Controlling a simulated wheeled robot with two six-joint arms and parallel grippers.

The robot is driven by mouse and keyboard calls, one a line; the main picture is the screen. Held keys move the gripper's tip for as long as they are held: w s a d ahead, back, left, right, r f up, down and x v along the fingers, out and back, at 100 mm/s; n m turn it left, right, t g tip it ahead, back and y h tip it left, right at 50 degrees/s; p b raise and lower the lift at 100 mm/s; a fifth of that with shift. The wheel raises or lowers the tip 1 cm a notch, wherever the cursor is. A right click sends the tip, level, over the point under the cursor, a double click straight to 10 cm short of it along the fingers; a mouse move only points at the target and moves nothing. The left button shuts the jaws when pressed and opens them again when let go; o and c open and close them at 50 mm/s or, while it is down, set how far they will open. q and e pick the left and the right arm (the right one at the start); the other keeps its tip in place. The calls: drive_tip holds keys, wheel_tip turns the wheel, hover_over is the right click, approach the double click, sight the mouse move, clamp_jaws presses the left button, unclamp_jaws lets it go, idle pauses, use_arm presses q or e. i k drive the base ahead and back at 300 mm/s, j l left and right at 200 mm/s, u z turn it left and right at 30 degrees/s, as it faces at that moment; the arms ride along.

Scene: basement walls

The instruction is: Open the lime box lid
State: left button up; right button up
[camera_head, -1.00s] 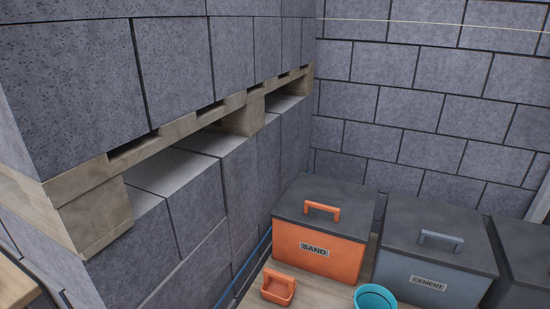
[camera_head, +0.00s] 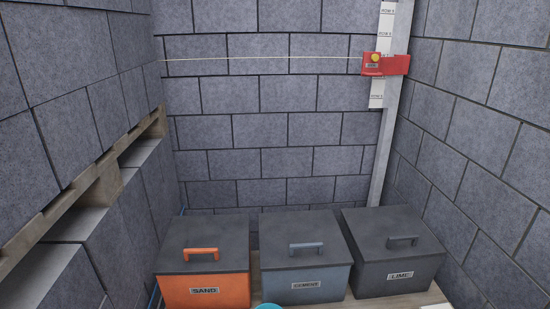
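The lime box (camera_head: 400,279) is a dark grey box with a label reading LIME, at the lower right of the head view. Its dark lid (camera_head: 377,227) lies shut on top, with a dark bar handle (camera_head: 402,241) near the lid's middle. Neither of my grippers shows in the view.
A blue-grey cement box (camera_head: 305,285) stands left of the lime box, and an orange sand box (camera_head: 204,291) stands further left. A teal bucket rim (camera_head: 267,306) shows at the bottom edge. Block walls enclose the corner; a post (camera_head: 384,160) with a red clamp (camera_head: 398,65) rises behind the lime box.

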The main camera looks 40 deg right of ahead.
sight(379, 235)
drive_tip(key=z, duration=2)
drive_tip(key=i+l, duration=0.15)
drive_tip(key=l, duration=0.2)
drive_tip(key=i+l+z, duration=0.1)
drive_tip(key=l, duration=0.3)
